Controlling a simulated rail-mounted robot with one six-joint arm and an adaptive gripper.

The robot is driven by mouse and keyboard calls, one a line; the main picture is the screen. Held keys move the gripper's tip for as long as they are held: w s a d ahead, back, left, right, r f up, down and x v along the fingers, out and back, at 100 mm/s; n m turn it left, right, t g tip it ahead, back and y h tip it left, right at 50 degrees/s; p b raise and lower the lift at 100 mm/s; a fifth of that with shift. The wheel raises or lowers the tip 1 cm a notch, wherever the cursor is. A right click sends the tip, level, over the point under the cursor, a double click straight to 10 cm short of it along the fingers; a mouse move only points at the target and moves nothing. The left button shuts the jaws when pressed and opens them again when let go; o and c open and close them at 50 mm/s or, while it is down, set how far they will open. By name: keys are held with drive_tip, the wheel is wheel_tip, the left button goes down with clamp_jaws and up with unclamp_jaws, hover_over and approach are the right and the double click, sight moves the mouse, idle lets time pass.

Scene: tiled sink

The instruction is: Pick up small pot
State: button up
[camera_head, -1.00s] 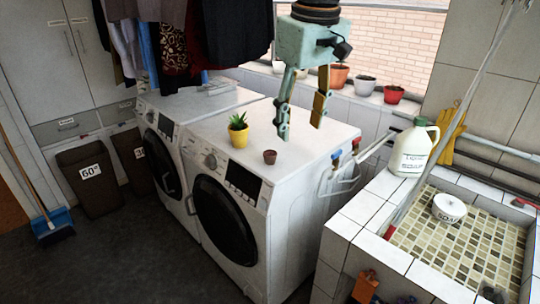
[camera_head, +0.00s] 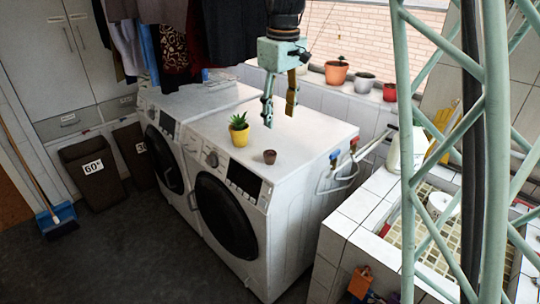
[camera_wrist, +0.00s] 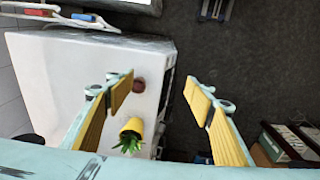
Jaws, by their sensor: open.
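The small brown pot (camera_head: 270,157) stands upright and empty on the white top of the right washing machine (camera_head: 300,140), near its front edge. My gripper (camera_head: 279,112) is open and empty, pointing down above the machine top, over and behind the pot in the head view.
A yellow pot with a green succulent (camera_head: 239,136) stands left of the small pot; the wrist view also shows it (camera_wrist: 131,126). Flower pots (camera_head: 336,72) line the sill behind. Taps (camera_head: 345,155) are at the machine's right. Clothes hang at upper left.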

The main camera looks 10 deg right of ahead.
sight(269, 153)
drive_tip(key=w+f+n+g+p, duration=0.1)
drive_tip(key=w+f+p, duration=0.4)
drive_tip(key=w+f, duration=0.6)
drive_tip(key=w+n, duration=0.1)
drive_tip(key=w, duration=0.2)
drive_tip(key=shift+w+f, duration=0.15)
drive_tip(key=shift+w, duration=0.1)
drive_tip(key=shift+f, duration=4.3)
drive_tip(key=shift+a+f, duration=0.1)
drive_tip(key=shift+f, duration=2.5)
drive_tip(key=shift+c, duration=0.2)
drive_tip(key=c, duration=0.9)
